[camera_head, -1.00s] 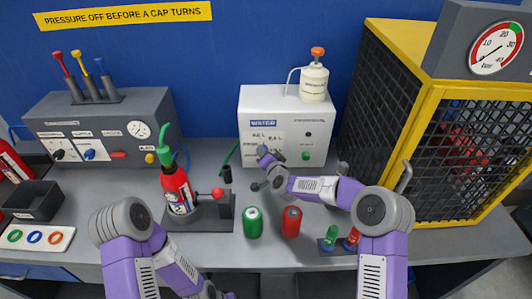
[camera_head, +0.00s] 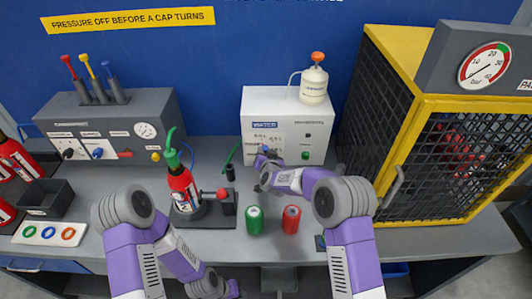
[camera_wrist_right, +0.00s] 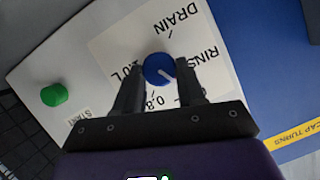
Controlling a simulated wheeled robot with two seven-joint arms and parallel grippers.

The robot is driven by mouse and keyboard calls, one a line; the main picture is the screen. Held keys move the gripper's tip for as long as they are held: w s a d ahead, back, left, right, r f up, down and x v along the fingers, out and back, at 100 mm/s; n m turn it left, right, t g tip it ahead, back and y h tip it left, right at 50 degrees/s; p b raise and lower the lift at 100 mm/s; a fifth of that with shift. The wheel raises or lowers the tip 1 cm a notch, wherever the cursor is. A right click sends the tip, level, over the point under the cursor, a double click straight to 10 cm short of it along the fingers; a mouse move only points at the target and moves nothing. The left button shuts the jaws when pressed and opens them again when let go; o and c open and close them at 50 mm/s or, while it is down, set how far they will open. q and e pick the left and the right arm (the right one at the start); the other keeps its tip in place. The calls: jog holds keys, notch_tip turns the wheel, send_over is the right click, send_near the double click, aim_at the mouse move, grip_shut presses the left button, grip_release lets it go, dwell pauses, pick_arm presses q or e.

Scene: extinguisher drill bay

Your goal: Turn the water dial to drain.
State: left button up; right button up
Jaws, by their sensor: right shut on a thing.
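The white water box (camera_head: 255,97) stands at the back of the bench, with a WATER label on its front. Its blue dial (camera_wrist_right: 157,68) shows in the right wrist view, ringed by DRAIN, RINSE, 0.8 L and 1.0 L marks. The dial's white pointer slants to the lower right, between the RINSE and 0.8 L lettering. My right gripper (camera_wrist_right: 160,88) is shut on the dial, one finger on each side.
A green START button (camera_wrist_right: 54,95) sits beside the dial. A red extinguisher (camera_head: 181,188) stands in a holder to the left. A green can (camera_head: 254,220) and a red can (camera_head: 291,220) stand below my right arm. A yellow-framed mesh cage (camera_head: 455,165) is on the right.

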jog(key=o, duration=1)
jog(key=shift+o, duration=0.2)
notch_tip(320, 180, up, 10)
jog(key=shift+r+p, duration=0.1)
jog(key=shift+p, duration=0.75)
